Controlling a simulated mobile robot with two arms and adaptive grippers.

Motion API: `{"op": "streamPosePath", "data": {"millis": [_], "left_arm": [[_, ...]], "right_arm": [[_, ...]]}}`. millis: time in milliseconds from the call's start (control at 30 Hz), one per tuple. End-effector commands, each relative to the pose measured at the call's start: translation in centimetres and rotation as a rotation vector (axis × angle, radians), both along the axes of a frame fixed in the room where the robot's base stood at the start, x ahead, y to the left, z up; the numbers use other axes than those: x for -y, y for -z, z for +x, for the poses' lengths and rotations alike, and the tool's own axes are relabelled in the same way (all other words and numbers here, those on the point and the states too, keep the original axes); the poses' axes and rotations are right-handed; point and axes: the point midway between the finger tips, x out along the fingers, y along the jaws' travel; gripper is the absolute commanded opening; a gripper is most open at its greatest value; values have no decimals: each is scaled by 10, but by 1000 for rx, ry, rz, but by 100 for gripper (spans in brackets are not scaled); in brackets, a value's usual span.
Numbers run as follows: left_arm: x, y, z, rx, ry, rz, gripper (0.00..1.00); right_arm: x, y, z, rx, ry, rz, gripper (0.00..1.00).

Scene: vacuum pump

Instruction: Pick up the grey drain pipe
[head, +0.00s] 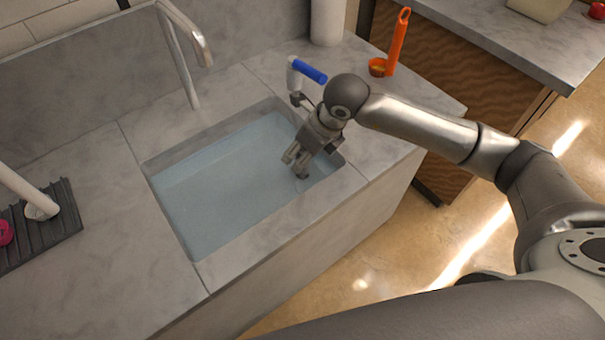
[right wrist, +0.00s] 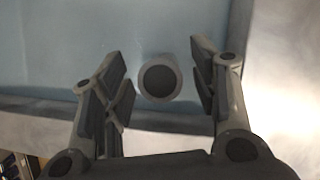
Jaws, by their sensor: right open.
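The grey drain pipe (right wrist: 159,81) shows in the right wrist view as a short round tube seen end-on, with a dark opening. It stands in the sink, between the two spread fingers of my right gripper (right wrist: 161,72), with a gap on either side. In the head view my right gripper (head: 298,164) reaches down into the right end of the water-filled sink (head: 215,185), and I cannot clearly make out the pipe there. My right gripper is open. My left gripper is not in view.
A faucet (head: 184,55) rises behind the sink. A blue-and-white bottle (head: 309,71) stands at its back right corner, close to my right wrist. An orange ladle-like tool (head: 397,43) is further right. A dark ridged mat (head: 65,215) lies on the left counter.

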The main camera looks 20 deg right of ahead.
Motion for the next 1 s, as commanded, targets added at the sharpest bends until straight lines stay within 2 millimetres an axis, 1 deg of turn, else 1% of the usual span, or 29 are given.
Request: {"op": "streamPosePath", "data": {"millis": [133, 267, 400, 500, 667, 700, 1000], "left_arm": [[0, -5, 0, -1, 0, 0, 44], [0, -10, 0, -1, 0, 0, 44], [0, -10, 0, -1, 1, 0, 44], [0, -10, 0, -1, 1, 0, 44], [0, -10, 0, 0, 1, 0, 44], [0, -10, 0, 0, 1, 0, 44], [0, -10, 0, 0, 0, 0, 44]], "right_arm": [[-3, 12, 4, -3, -1, 0, 54], [-6, 30, 11, -4, 0, 0, 54], [-10, 45, 16, -1, -1, 2, 54], [-10, 49, 18, 0, -1, 0, 54], [-10, 49, 18, 1, -1, 1, 54], [-10, 49, 18, 1, -1, 1, 53], [-10, 49, 18, 1, -1, 1, 14]]}}
